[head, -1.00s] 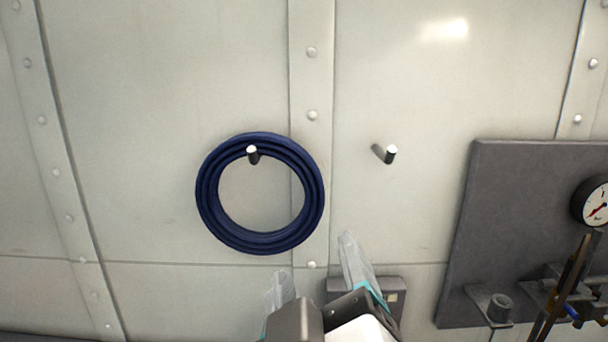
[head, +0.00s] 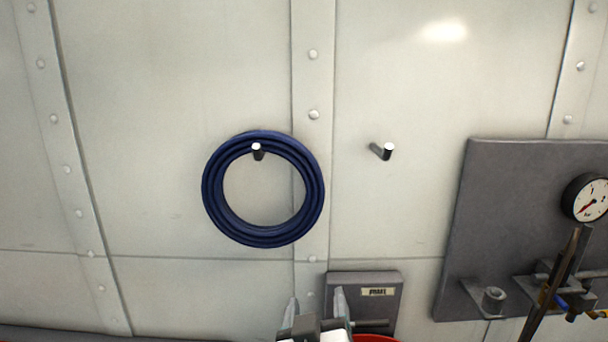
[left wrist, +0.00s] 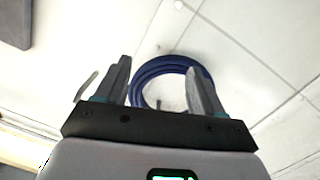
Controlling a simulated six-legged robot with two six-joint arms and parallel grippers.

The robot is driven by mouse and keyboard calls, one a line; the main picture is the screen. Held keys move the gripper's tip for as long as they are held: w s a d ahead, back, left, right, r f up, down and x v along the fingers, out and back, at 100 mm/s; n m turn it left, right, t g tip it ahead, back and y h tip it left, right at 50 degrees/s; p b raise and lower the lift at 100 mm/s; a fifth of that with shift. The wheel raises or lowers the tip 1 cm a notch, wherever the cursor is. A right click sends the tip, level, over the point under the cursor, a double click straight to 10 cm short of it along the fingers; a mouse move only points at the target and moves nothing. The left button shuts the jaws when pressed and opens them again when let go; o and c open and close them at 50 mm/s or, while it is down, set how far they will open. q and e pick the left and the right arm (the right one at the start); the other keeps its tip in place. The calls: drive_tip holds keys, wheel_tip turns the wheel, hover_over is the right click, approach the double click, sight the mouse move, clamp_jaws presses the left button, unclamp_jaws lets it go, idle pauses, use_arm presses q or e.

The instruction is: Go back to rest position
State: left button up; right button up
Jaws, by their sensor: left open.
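A dark blue coiled hose (head: 263,236) hangs on a peg (head: 258,151) on the riveted wall in the head view. My left gripper (head: 316,304) is at the bottom of the head view, below and to the right of the coil and apart from it. Its two fingers are spread with nothing between them. In the left wrist view the open fingers (left wrist: 160,85) point up toward the wall, with the blue coil (left wrist: 165,64) beyond them. My right gripper is not in view.
A second peg (head: 387,151) to the right is bare. A grey box with a label (head: 377,292) is behind the gripper, and part of a red object (head: 375,338) shows below it. A grey panel (head: 505,220) with a gauge (head: 586,198) and fittings is at right.

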use_arm(q)
drive_tip(key=a+f+m+g, duration=0.1)
drive_tip(key=a+f+g, duration=0.3)
drive_tip(key=f, duration=1)
drive_tip(key=a+f+m+g, duration=0.1)
drive_tip(key=a+f+g, duration=0.25)
drive_tip(key=f, duration=1.05)
drive_tip(key=s+a+f+g+h, duration=0.1)
drive_tip(key=s+a+f+g, duration=0.1)
drive_tip(key=s+f, duration=0.4)
drive_tip(key=s+a+f+g+h, duration=0.1)
drive_tip(key=s+a+f+g, duration=0.1)
drive_tip(key=s+f+g, duration=0.2)
drive_tip(key=s+a+f+n+g, duration=0.1)
drive_tip(key=s+a+f+g, duration=0.1)
drive_tip(key=s+f, duration=0.6)
drive_tip(key=s+g, duration=0.1)
drive_tip(key=s, duration=0.2)
drive_tip(key=shift+a+f+h, duration=0.25)
drive_tip(key=shift+f+h, duration=0.15)
drive_tip(key=shift+w, duration=0.1)
